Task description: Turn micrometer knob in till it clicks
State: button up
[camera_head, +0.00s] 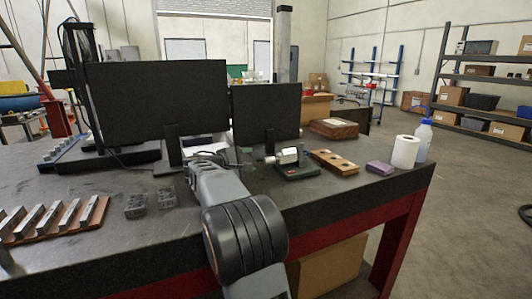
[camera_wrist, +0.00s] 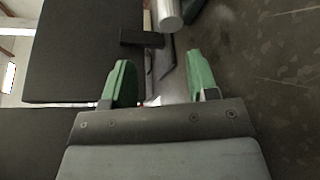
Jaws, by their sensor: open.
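The micrometer (camera_head: 289,156) has a silver barrel and stands on a dark green base (camera_head: 300,172) on the workbench. Its knob (camera_head: 271,160) is at the left end, facing my arm. In the wrist view a silver cylinder, apparently the knob (camera_wrist: 168,12), shows at the top edge, cut off by the frame. My gripper (camera_wrist: 161,78) has two green fingers spread wide with nothing between them. The cylinder lies beyond the fingertips, apart from them. In the head view my gripper is left of the micrometer and mostly too small or hidden to make out.
Metal blocks (camera_head: 150,203) lie left of my arm.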

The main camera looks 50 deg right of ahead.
aim_at(270, 163)
jog(key=w+n+g+y+p, duration=0.1)
jog(key=w+n+g+p, duration=0.1)
jog(key=p, duration=0.4)
jog(key=w+a+n+g+y+p, duration=0.1)
jog(key=w+n+g+p, duration=0.1)
jog(key=n+p, duration=0.2)
jog(key=w+r+n+g+y+p, duration=0.1)
jog(key=w+n+g+p, duration=0.1)
jog(key=p, duration=0.8)
jog(key=shift+w+a+n+g, duration=0.15)
jog(key=shift+a+n+g, duration=0.25)
jog(key=shift+n, duration=0.5)
jog(key=shift+s+a+f+n+g+y, duration=0.2)
jog(key=shift+f+n+g+y, duration=0.15)
jog(key=shift+n, duration=0.25)
jog(key=shift+s+a+r+n+g+y, duration=0.15)
jog(key=shift+s+r+n+g+y, duration=0.1)
jog(key=shift+n, duration=0.25)
jog(key=shift+s+a+r+n+g+y, duration=0.15)
jog(key=shift+r+n+g, duration=0.1)
jog(key=shift+n, duration=0.25)
jog(key=shift+s+a+r+n+g, duration=0.1)
jog(key=shift+s+n+g, duration=0.15)
jog(key=shift+n, duration=0.45)
jog(key=p+x, duration=0.2)
jog(key=x, duration=1.1)
jog(key=shift+s+d, duration=0.2)
jog(key=shift+d, duration=0.1)
jog(key=shift+n, duration=0.3)
jog(key=shift+c, duration=0.3)
